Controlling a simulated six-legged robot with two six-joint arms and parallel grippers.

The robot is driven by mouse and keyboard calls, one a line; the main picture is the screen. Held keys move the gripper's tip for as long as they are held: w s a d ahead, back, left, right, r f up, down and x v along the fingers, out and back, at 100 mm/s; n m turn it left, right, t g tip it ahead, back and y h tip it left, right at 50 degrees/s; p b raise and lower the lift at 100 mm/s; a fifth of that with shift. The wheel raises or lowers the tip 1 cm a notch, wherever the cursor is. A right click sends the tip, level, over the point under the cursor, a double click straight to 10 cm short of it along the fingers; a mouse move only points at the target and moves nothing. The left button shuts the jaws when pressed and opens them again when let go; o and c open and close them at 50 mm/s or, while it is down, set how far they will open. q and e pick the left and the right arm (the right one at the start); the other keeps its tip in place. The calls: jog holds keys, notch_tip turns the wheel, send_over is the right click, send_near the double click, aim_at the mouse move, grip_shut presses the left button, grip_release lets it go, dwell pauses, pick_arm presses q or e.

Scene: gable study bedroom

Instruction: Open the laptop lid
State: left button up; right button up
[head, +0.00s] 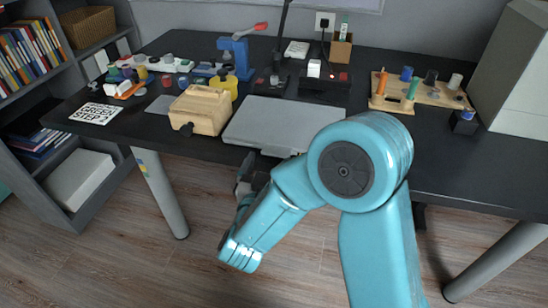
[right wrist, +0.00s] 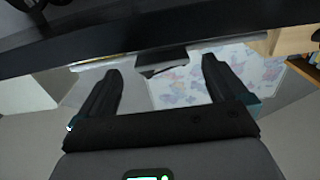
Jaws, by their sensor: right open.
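The laptop (head: 288,124) is a flat grey slab on the black desk, lid closed, at the front edge in the middle of the head view. My right gripper (head: 252,168) is low in front of the desk edge, just below the laptop's front left part, partly hidden by my own teal arm. In the right wrist view the right gripper (right wrist: 160,66) has its two black fingers wide apart with nothing clearly held. A thin pale edge, perhaps the laptop's, runs along the dark desk edge beyond the fingertips; contact cannot be told. My left gripper is not in view.
A wooden box (head: 200,110) stands just left of the laptop, with a yellow container (head: 224,82) behind it. A dark organiser (head: 322,88) stands behind the laptop. A wooden rack (head: 420,92) is to the right. The desk right of the laptop is mostly clear.

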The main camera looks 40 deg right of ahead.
aim_at(275, 156)
jog(key=shift+x, duration=1.75)
jog(key=shift+a, duration=0.1)
jog(key=shift+c, duration=0.3)
jog(key=c, duration=1.5)
jog(key=shift+o, duration=0.2)
notch_tip(275, 156, up, 11)
jog(key=w+d+g+y+p, duration=0.1)
jog(key=g+y+p, duration=0.2)
jog(key=p, duration=1.4)
jog(key=shift+w+d+y+p, duration=0.3)
jog(key=shift+d+p, duration=0.1)
jog(key=shift+w+d+r+p, duration=0.4)
jog(key=shift+r+p, duration=0.25)
jog(key=shift+p, duration=0.15)
